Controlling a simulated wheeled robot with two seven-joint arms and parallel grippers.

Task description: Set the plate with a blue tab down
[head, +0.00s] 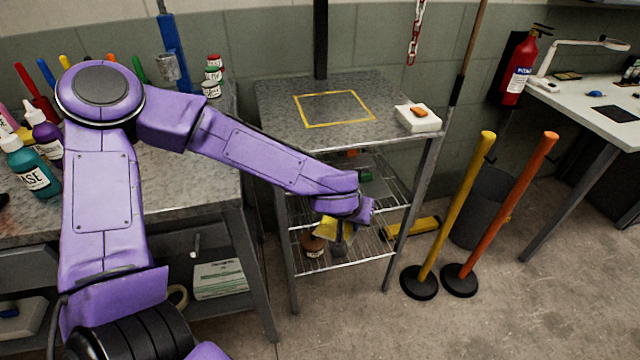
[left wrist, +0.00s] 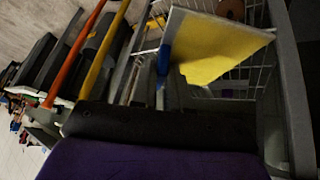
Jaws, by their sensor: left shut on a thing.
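My left gripper (head: 343,240) is in front of the wire rack's open side, below the level of its top. In the left wrist view, the left gripper (left wrist: 152,82) is shut on the blue tab (left wrist: 164,58) of a plate (left wrist: 212,60). The plate has a yellow face and a pale edge and sits tilted in that view. In the head view only a small yellow part of the plate (head: 326,228) shows beside the fingers. The rest is hidden by my wrist. My right gripper is in neither view.
The rack's grey top (head: 285,100) has an empty yellow-outlined square (head: 335,123) and a white block (head: 418,119) with an orange item. Yellow (head: 460,200) and orange (head: 508,200) posts stand right of the rack. Bottles crowd the left bench (head: 190,170).

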